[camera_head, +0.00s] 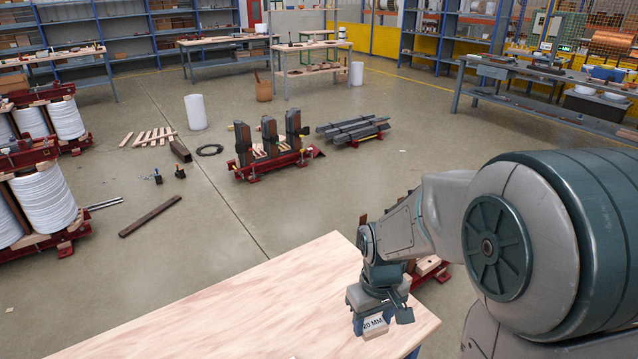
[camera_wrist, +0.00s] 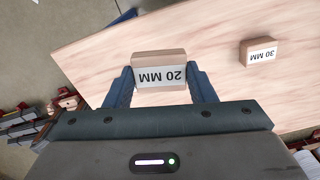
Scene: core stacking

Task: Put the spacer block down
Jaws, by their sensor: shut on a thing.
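My gripper (camera_head: 371,318) is shut on a wooden spacer block (camera_head: 375,327) labelled "20 MM", over the right end of a light wood table (camera_head: 230,305). In the wrist view, the blue fingers of my gripper (camera_wrist: 160,80) sit at the two ends of the 20 MM block (camera_wrist: 160,70), its label facing the camera. The table (camera_wrist: 220,60) lies behind it. I cannot tell whether the block touches the table top. A second block labelled "30 MM" (camera_wrist: 258,52) lies on the table to the right in the wrist view, apart from the held one.
The table's left part is clear in the head view. Beyond it, a red frame with dark upright cores (camera_head: 270,150) stands on the floor. White coils (camera_head: 48,200) stand at the far left. A long dark bar (camera_head: 150,216) lies on the floor.

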